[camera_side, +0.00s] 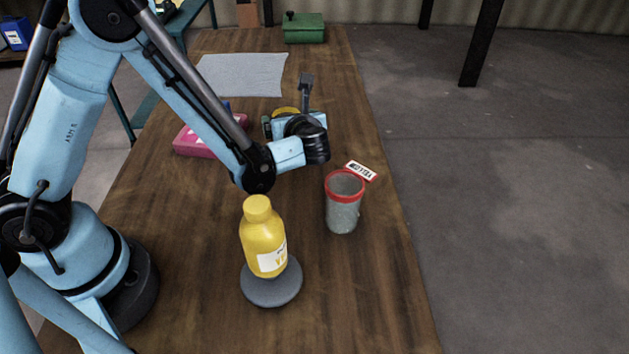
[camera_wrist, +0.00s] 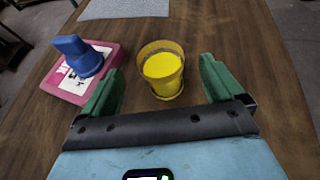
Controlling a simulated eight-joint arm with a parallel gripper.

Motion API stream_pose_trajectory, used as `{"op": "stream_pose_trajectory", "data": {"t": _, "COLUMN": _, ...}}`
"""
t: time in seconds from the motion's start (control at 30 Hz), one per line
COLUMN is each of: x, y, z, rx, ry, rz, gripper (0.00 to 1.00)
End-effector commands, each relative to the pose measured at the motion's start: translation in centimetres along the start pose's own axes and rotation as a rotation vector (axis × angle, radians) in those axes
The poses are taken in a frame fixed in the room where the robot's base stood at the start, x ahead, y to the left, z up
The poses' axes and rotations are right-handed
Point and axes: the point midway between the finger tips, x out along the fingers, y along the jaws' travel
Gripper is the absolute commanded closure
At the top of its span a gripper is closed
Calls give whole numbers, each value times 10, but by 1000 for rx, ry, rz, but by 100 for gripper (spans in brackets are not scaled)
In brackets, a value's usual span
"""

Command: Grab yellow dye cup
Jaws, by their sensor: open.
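The yellow dye cup (camera_wrist: 162,72) stands upright on the table in the wrist view, filled with bright yellow dye. It lies ahead of my gripper and between the lines of its two green fingers. My gripper (camera_wrist: 162,88) is open and empty, with the fingers spread wider than the cup. In the side view my gripper (camera_side: 280,126) is low over the table, and only a yellow bit of the cup's rim (camera_side: 285,111) shows behind it. The rest of the cup is hidden there.
A red-rimmed clear cup (camera_side: 342,212), a label card (camera_side: 361,171) and a yellow bottle (camera_side: 262,238) on a grey disc (camera_side: 270,290) stand nearer. A grey cloth (camera_side: 243,74) and a green box (camera_side: 304,28) lie farther back.

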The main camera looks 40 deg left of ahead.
Motion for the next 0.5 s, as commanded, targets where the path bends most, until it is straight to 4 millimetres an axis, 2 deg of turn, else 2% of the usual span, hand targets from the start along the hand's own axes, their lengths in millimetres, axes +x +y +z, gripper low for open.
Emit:
{"op": "stream_pose_trajectory", "data": {"t": 0.3, "x": 42, "y": 0, "z": 0, "rx": -4, "ry": 2, "rz": 2, "gripper": 6}}
{"op": "stream_pose_trajectory", "data": {"t": 0.5, "x": 53, "y": 0, "z": 0, "rx": -2, "ry": 2, "rz": -1, "gripper": 6}}
